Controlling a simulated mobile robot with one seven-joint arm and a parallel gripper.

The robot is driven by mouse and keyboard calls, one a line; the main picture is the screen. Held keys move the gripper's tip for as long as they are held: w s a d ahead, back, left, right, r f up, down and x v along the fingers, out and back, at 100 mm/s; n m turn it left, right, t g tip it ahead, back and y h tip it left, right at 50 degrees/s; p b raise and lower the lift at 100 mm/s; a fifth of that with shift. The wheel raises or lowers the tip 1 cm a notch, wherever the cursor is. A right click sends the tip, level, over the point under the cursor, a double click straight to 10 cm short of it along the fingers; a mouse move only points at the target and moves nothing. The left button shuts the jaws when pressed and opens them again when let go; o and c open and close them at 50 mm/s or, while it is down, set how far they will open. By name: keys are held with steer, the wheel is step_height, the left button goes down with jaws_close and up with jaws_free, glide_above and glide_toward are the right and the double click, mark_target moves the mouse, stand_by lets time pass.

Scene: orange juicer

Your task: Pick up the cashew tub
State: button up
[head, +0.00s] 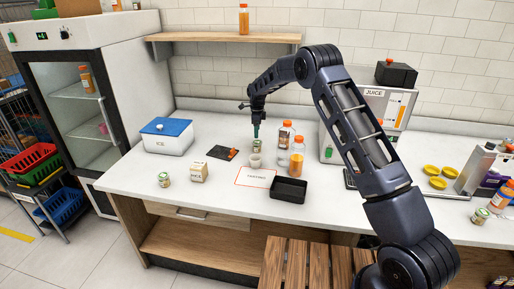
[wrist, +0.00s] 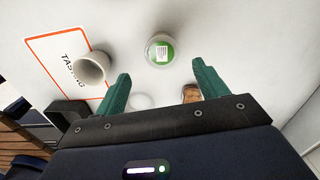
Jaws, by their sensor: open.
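A small clear tub with a green and white label (head: 257,147) stands upright on the counter, just below my gripper (head: 256,131). Its writing is too small to read, so I cannot confirm that it is the cashew tub. In the wrist view its round top with a green label (wrist: 160,48) shows just beyond the gap between the green fingertips (wrist: 161,70). My gripper is open and empty, pointing down. Similar small tubs stand at the counter's front left (head: 164,180) and far right (head: 480,215).
A pale cup (head: 255,161) stands close in front of the tub; it also shows in the wrist view (wrist: 93,68). Orange-capped bottles (head: 297,158) stand to the right. A black tray (head: 289,189) and a tasting mat (head: 245,178) lie in front. A dark flat item (head: 220,153) lies left.

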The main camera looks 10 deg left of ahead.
mark_target(257, 142)
step_height(257, 142, down, 8)
steer(key=shift+w+f, duration=0.15)
stand_by(0.4)
steer(key=shift+c, duration=0.4)
steer(key=c, duration=0.8)
steer(key=shift+c, duration=0.2)
step_height(257, 142, up, 20)
